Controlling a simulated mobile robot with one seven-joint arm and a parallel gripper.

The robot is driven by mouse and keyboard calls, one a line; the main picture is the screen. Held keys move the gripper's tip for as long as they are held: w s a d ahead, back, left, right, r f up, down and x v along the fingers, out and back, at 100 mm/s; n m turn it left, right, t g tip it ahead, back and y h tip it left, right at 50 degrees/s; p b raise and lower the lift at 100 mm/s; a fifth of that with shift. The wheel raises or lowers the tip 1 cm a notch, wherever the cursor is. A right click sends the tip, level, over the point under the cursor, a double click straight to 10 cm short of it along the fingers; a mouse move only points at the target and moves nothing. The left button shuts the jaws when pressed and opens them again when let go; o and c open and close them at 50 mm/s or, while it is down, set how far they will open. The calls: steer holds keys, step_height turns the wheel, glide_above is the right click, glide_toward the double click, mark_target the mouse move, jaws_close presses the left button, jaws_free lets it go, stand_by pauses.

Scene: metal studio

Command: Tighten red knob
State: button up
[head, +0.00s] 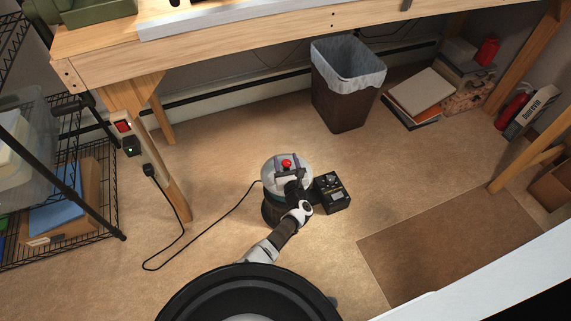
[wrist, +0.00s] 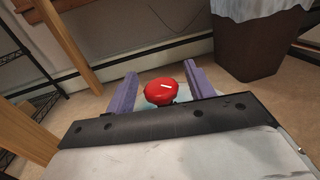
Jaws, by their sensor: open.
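The red knob (head: 287,163) sits on top of a rounded, pale-lidded device (head: 270,177) with a dark lower body on the floor. My gripper (head: 287,172) is at the top of the device. In the wrist view its two purple fingers (wrist: 160,82) are open, one on each side of the knob. Much of the device is hidden behind my arm and gripper.
A black box (head: 331,193) stands right of the device. A cord (head: 205,238) runs left across the floor to a plug by the table leg (head: 172,190). A bin (head: 343,105) stands behind, under the wooden table (head: 240,30). Wire shelving (head: 105,205) is at left.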

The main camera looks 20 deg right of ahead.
steer(key=shift+w+d, duration=0.1)
steer(key=shift+w, duration=0.5)
steer(key=shift+c, duration=0.4)
